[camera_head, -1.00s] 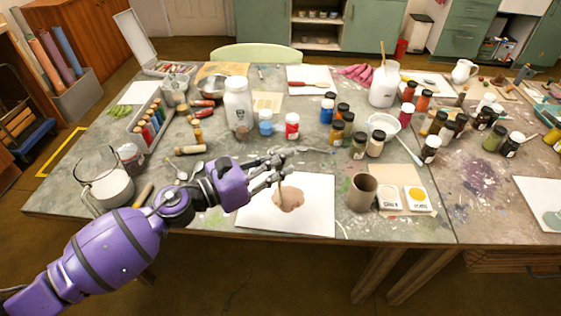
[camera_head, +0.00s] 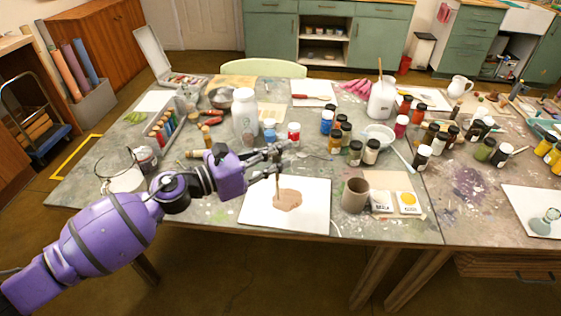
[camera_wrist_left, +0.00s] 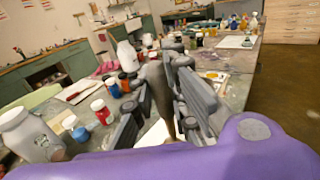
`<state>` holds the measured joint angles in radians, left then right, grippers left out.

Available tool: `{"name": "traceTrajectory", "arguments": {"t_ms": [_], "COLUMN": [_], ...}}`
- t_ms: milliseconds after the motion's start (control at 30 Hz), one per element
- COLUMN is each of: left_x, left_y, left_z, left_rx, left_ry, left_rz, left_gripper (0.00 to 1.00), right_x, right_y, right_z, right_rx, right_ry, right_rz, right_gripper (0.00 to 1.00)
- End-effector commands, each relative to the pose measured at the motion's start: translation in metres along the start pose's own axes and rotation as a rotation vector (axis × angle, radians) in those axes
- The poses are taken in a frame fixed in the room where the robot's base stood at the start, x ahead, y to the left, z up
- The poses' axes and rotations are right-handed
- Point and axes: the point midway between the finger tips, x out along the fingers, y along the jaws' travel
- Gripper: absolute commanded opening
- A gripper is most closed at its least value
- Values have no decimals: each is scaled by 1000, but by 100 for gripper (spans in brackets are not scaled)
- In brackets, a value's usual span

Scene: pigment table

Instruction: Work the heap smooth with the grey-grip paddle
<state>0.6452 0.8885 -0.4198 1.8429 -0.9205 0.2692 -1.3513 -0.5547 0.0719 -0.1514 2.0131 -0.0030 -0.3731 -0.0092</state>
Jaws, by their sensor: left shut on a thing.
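The heap (camera_head: 288,201) is a flat, uneven tan-brown patch on a white board (camera_head: 315,217) at the table's front edge. My left gripper (camera_head: 276,153) is above the heap's left side, shut on the paddle (camera_head: 277,184). The paddle hangs roughly upright, its lower end at the heap's left edge; I cannot tell whether it touches. In the left wrist view, the paddle's grey-brown grip (camera_wrist_left: 159,92) stands between the fingers, which hide part of it. The heap is hidden there. My right gripper is not in view.
Right of the board stand a brown cup (camera_head: 355,196) and small labelled pigment cards (camera_head: 408,203). Behind are a white jar (camera_head: 245,118), a red-labelled jar (camera_head: 294,134) and several pigment bottles.

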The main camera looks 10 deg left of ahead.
Motion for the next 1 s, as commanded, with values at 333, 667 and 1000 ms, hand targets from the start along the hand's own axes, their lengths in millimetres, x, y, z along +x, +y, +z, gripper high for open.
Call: {"name": "traceTrajectory", "arguments": {"t_ms": [333, 667, 1000], "left_x": [-2, -2, -4], "left_y": [12, 11, 10], "left_z": [22, 21, 20], "left_rx": [1, 0, -2], "left_ry": [-1, 0, 0], "left_rz": [2, 2, 3], "left_gripper": [0, 0, 0], "right_x": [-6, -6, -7], "right_y": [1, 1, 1], "right_z": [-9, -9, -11], "right_rx": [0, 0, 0], "right_ry": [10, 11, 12], "right_rz": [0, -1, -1], "right_gripper": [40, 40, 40]}}
